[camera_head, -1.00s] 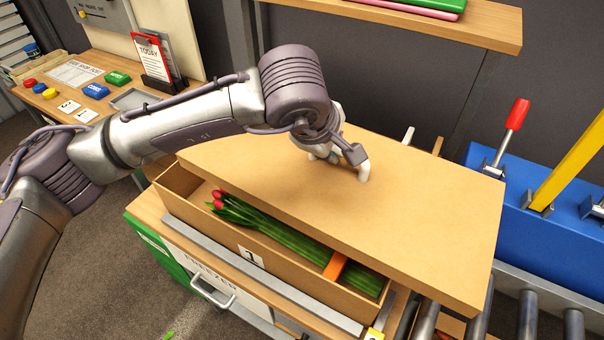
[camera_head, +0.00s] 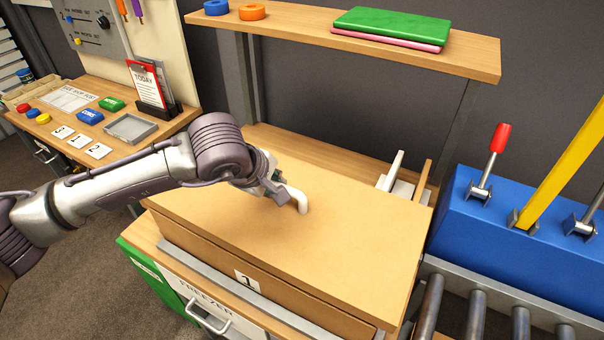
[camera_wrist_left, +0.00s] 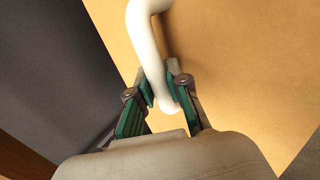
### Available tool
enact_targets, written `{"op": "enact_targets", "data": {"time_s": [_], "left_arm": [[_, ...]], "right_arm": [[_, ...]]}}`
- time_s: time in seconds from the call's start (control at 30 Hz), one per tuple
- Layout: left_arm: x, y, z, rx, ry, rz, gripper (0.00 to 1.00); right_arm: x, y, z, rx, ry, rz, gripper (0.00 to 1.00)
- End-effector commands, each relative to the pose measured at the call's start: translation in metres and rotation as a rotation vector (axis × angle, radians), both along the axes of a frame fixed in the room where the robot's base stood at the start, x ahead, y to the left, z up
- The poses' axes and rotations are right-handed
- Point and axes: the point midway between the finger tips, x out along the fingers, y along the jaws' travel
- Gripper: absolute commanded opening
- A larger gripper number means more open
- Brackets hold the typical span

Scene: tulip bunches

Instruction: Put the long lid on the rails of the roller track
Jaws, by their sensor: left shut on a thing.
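The long tan lid (camera_head: 330,235) covers the long cardboard box (camera_head: 210,255) marked 1, and hides what is inside. I cannot tell whether it rests on the box or hangs just above it. My left gripper (camera_head: 282,195) is shut on the lid's white curved handle (camera_head: 301,202). In the left wrist view, the green-padded fingers (camera_wrist_left: 162,92) close around the handle (camera_wrist_left: 146,35) over the lid (camera_wrist_left: 225,60). The roller track (camera_head: 475,310) lies at the lower right, beyond the lid's right end. My right gripper is not in view.
A blue block (camera_head: 500,225) with a red-knobbed lever (camera_head: 490,160) and a yellow bar stands behind the track. A wooden shelf (camera_head: 300,28) spans the back. A metal rail (camera_head: 235,285) runs along the box's front. A desk (camera_head: 170,130) with signs stands at left.

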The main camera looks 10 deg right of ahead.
Motion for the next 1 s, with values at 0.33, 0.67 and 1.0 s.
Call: {"op": "enact_targets", "data": {"time_s": [0.33, 0.67, 1.0], "left_arm": [[0.008, 0.020, -0.046, 0.000, -0.001, -0.002, 0.00], [0.008, 0.020, -0.049, 0.000, 0.000, -0.001, 0.00], [0.008, 0.020, -0.049, 0.000, 0.000, -0.001, 0.42]], "right_arm": [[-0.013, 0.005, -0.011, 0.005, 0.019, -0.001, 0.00], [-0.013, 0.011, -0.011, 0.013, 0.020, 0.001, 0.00], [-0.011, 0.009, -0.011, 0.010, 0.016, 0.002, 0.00]]}}
